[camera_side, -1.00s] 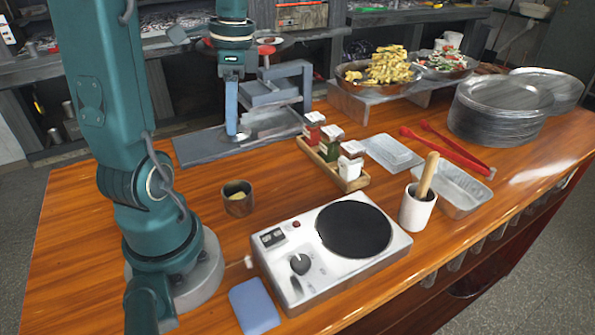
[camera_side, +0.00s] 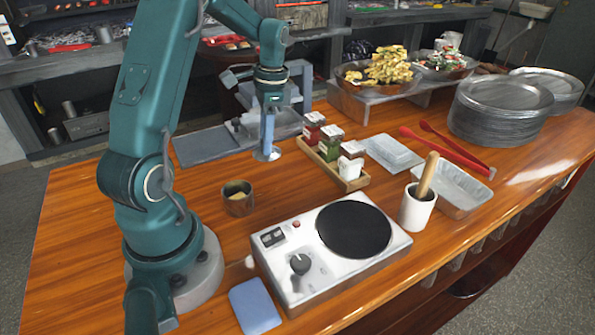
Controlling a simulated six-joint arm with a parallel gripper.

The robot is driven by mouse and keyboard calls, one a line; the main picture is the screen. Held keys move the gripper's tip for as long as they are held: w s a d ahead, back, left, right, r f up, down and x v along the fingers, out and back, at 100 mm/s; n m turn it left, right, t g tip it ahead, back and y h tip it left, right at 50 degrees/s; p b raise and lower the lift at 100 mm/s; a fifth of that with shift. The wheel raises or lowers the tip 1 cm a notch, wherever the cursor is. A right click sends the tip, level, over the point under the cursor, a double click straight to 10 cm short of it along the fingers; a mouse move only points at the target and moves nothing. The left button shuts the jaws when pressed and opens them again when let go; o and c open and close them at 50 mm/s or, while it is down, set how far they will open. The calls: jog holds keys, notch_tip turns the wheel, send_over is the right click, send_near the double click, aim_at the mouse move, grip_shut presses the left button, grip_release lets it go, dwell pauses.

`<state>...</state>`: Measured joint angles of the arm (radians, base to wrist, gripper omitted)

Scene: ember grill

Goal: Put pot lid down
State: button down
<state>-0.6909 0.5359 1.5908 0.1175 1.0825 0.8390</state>
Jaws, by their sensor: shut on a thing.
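My gripper (camera_side: 268,142) points straight down, left of the spice rack and behind the small dark cup. It is shut on a small, pale, round thing, which looks like the pot lid (camera_side: 267,154). The lid sits at the fingertips, close to the wooden counter top; I cannot tell whether it touches the wood. The fingers hide part of the lid. A small dark cup or pot (camera_side: 238,198) with yellowish contents stands open on the counter, nearer the camera and to the left of the lid.
A wooden spice rack (camera_side: 332,158) stands just right of my gripper. A grey slicer-like device (camera_side: 206,146) is behind. A hot plate (camera_side: 330,245) and a blue pad (camera_side: 254,306) are in front. Bare wood lies between the cup and the rack.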

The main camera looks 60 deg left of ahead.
aim_at(273, 150)
jog(key=shift+w+d+f, duration=0.3)
jog(key=shift+w+f, duration=0.15)
jog(key=shift+w, duration=0.1)
jog(key=shift+f, duration=1.95)
jog(key=shift+f, duration=0.1)
jog(key=c, duration=0.7)
grip_release()
